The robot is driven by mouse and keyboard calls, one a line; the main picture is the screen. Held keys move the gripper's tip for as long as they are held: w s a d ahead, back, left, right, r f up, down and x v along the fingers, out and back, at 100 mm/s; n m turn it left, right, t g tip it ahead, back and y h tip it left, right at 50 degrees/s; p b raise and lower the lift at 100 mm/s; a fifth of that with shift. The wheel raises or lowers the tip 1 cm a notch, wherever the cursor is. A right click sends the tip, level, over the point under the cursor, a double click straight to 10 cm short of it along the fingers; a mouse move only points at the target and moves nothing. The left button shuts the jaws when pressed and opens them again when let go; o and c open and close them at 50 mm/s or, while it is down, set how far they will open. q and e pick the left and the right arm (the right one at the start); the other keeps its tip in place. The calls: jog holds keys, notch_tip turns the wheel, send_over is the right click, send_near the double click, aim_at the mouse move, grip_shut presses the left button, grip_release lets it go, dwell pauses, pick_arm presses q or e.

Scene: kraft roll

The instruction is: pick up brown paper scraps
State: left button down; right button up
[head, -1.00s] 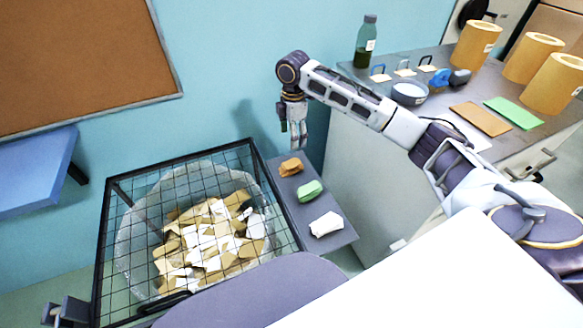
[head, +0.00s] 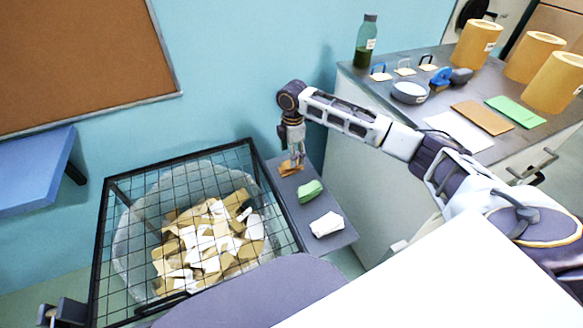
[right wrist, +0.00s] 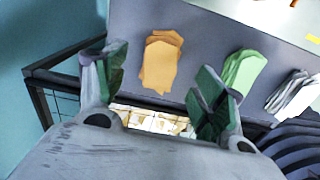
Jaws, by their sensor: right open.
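Folded brown paper scraps (head: 290,170) lie at the far end of a narrow grey shelf (head: 338,238) in the head view. My right gripper (head: 293,158) points down right at them, partly covering them. In the right wrist view the brown scraps (right wrist: 160,62) lie between the lines of the two spread fingers and ahead of them, and the open right gripper (right wrist: 156,85) holds nothing. Whether the fingertips touch the scraps cannot be told.
Green scraps (head: 310,191) and white scraps (head: 327,224) lie along the same shelf. A black wire-mesh bin (head: 98,262) with a clear liner full of paper pieces stands to the left. A counter (head: 430,120) with rolls, a bowl and a bottle (head: 366,42) is at the right.

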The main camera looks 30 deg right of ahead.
aim_at(285, 170)
pick_arm(q)
jog(key=shift+s+d, duration=0.15)
jog(key=shift+s, duration=0.05)
pick_arm(e)
jog(key=shift+a+f, duration=0.1)
jog(key=shift+f, duration=0.45)
notch_tip(285, 170, down, 3)
jog(key=shift+s+a+r+b, duration=0.1)
jog(key=shift+s+a+b, duration=0.05)
jog(key=shift+b, duration=0.15)
jog(key=shift+f, duration=0.7)
pick_arm(q)
jog(key=shift+w+d+r, duration=0.1)
jog(key=shift+w+d, duration=0.05)
jog(key=shift+w, duration=0.25)
jog(key=shift+w+d+r, duration=0.1)
jog(key=shift+w+d, duration=0.05)
jog(key=shift+w, duration=0.25)
jog(key=shift+s, duration=0.1)
pick_arm(e)
jog(key=c, duration=1.1)
pick_arm(q)
jog(key=shift+d, duration=0.15)
